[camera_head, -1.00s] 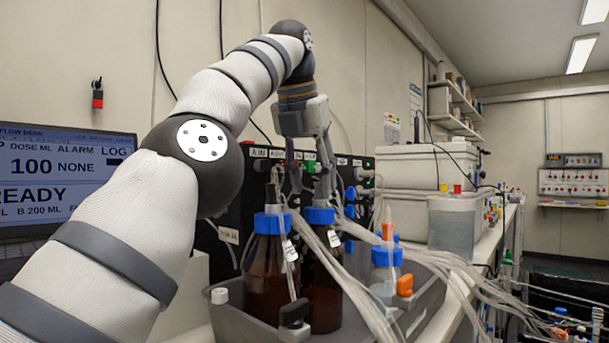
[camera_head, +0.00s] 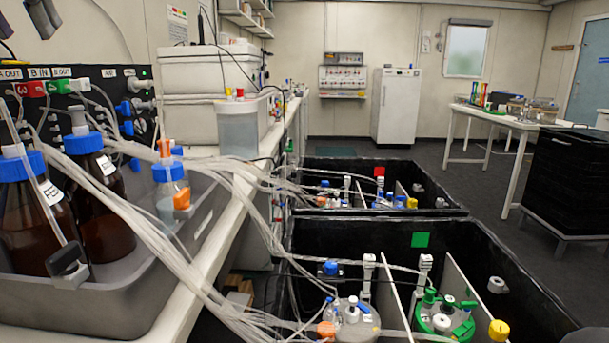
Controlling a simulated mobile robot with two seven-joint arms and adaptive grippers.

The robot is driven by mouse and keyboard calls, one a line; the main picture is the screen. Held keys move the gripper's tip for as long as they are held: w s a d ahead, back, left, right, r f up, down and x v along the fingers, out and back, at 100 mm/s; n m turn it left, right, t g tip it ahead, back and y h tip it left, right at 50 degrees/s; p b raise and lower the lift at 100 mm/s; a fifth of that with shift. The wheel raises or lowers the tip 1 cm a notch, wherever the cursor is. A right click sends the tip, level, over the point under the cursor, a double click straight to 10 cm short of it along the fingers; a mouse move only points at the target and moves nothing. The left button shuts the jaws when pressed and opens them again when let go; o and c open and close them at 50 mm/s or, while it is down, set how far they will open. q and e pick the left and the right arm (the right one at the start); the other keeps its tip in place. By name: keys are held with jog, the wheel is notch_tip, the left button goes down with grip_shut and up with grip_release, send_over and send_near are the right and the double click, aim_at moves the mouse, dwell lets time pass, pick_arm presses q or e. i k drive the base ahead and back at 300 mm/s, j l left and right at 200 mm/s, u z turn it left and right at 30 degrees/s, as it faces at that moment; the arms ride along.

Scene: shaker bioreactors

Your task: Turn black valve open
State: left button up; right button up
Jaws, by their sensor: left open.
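A black valve (camera_head: 68,262) sits on a clear tube in front of a brown bottle (camera_head: 30,225) with a blue cap, at the lower left. The bottle stands in a grey tray (camera_head: 120,300) next to a second brown bottle (camera_head: 107,215). The two fingers of my left gripper (camera_head: 36,22) hang into the top left corner, open and empty. They are well above the valve and apart from it. The rest of that arm is out of frame. My right gripper is not in view.
A small bottle with an orange valve (camera_head: 182,199) stands in the tray's right part. Clear tubes run right into a black shaker box (camera_head: 490,265) holding vessels. A second shaker box (camera_head: 440,190) lies behind it. A black connector panel (camera_head: 120,75) backs the bottles.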

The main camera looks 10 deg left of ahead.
aim_at(63, 261)
jog(key=k+l, duration=0.35)
jog(key=l, duration=0.15)
jog(key=k+l, duration=0.35)
jog(key=l, duration=0.15)
jog(key=k+l, duration=0.4)
jog(key=l, duration=0.15)
